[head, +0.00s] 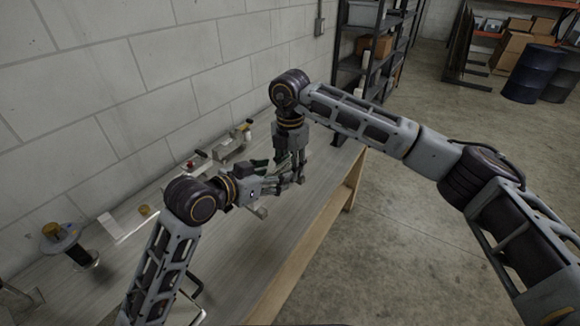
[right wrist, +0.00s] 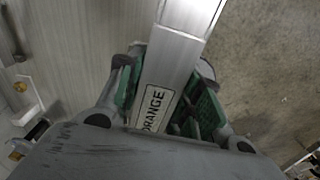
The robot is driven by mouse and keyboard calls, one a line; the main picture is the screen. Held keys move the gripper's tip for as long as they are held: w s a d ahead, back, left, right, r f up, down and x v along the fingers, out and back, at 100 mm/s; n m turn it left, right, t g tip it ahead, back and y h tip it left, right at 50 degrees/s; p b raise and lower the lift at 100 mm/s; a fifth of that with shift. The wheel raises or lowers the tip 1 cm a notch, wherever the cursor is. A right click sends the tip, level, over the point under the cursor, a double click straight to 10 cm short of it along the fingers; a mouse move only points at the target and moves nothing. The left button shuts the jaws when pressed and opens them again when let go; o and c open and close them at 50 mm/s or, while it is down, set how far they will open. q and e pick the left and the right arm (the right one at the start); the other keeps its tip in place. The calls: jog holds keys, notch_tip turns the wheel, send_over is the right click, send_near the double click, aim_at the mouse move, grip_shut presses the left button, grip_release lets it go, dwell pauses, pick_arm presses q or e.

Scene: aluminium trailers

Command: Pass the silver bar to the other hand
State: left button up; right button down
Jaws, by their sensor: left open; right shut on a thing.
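The silver bar (right wrist: 185,45) is a square metal length with a label reading ORANGE. In the right wrist view it lies between the green finger pads of my right gripper (right wrist: 165,100), which is shut on it, and runs out past the fingertips. In the head view my right gripper (head: 292,165) points down over the workbench. My left gripper (head: 284,181) is open and comes in from the left, right beside the right fingers. The bar is mostly hidden by the fingers in the head view, so I cannot tell whether the left fingers touch it.
The workbench (head: 312,215) runs along a block wall (head: 130,80). A clamp-like tool (head: 228,146) lies at the wall, and a spool-like item (head: 68,242) stands at the left. Dark shelving (head: 375,60) stands beyond the bench. Open floor lies at the right.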

pick_arm(q)
notch_tip(320, 180, up, 2)
jog(key=r, duration=0.1)
send_over(256, 208)
jog(key=w, duration=0.3)
jog(key=shift+s+a+f, duration=0.15)
jog(key=shift+a+f, duration=0.05)
jog(key=shift+f, duration=0.05)
